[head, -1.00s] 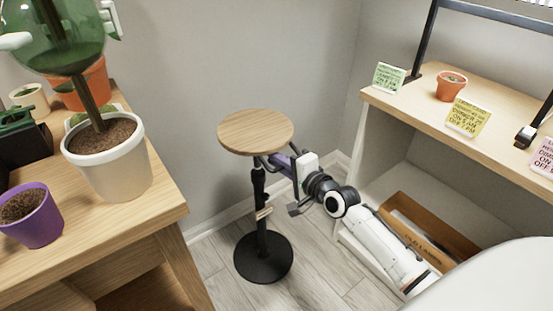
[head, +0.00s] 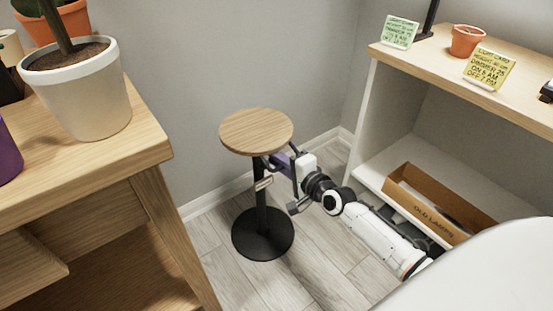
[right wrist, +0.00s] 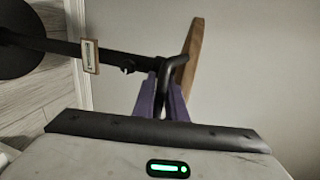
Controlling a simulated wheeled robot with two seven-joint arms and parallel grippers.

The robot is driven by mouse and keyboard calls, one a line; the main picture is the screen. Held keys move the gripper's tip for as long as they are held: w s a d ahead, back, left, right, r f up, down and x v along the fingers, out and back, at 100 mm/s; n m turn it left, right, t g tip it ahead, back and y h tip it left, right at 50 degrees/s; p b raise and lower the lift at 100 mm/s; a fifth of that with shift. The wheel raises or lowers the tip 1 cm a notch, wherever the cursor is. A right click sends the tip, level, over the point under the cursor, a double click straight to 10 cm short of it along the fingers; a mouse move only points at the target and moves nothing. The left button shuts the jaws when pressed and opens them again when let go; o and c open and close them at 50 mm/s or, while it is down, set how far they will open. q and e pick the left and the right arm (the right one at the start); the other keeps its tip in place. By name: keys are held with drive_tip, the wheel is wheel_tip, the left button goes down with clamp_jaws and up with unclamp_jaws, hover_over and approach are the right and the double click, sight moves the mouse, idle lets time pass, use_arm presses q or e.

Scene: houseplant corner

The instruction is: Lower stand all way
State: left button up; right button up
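The plant stand has a round wooden top (head: 256,131), a black post and a round black base (head: 263,236) on the floor. A small tag (head: 264,183) sits on the post, a short way below the top. My right gripper (head: 283,163) is just under the top, at its right side. In the right wrist view its purple fingers (right wrist: 162,100) close around a curved black handle (right wrist: 168,75) under the stand's top. That view also shows the post, with the tag (right wrist: 90,57) and a small dark knob (right wrist: 128,67). The stand is empty. My left gripper is out of view.
A wooden table (head: 120,165) with a white pot (head: 80,92) stands at the left. A shelf unit (head: 440,52) at the right holds a small terracotta pot (head: 467,41), note cards and, lower down, a cardboard box (head: 435,205). Walls close in behind the stand.

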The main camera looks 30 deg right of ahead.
drive_tip(key=shift+o, duration=0.2)
drive_tip(key=shift+s+r, duration=0.1)
